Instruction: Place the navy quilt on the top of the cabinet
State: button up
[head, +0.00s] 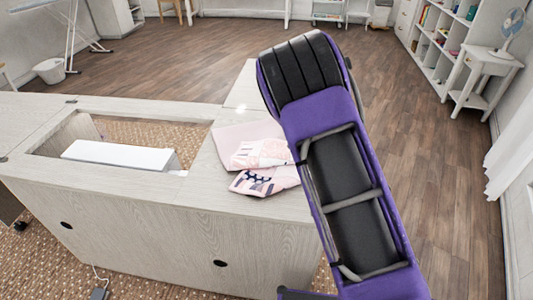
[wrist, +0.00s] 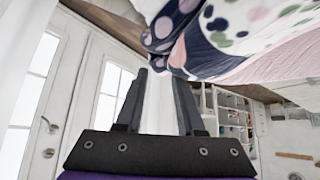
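A pale pink quilt (head: 235,136) lies folded on the right part of the cabinet top (head: 205,185). Its upper folds show patterned pink cloth (head: 262,153) and a part with navy patches (head: 262,181) close to the front right. In the wrist view, navy dotted cloth (wrist: 160,42) lies just beyond my gripper (wrist: 160,74), beside white cloth with coloured dots (wrist: 235,22). The two fingers stand apart, with background showing between them. The cloth reaches the fingertips; any contact is unclear. My arm hides the gripper and the cloth's right end in the head view.
The cabinet has an opening at the left with a white sewing machine (head: 120,155) low inside it. Wooden floor (head: 425,150) is clear to the right. A small white table (head: 487,70) with a fan and a white shelf (head: 440,35) stand at the back right.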

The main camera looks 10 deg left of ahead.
jog(key=o, duration=0.3)
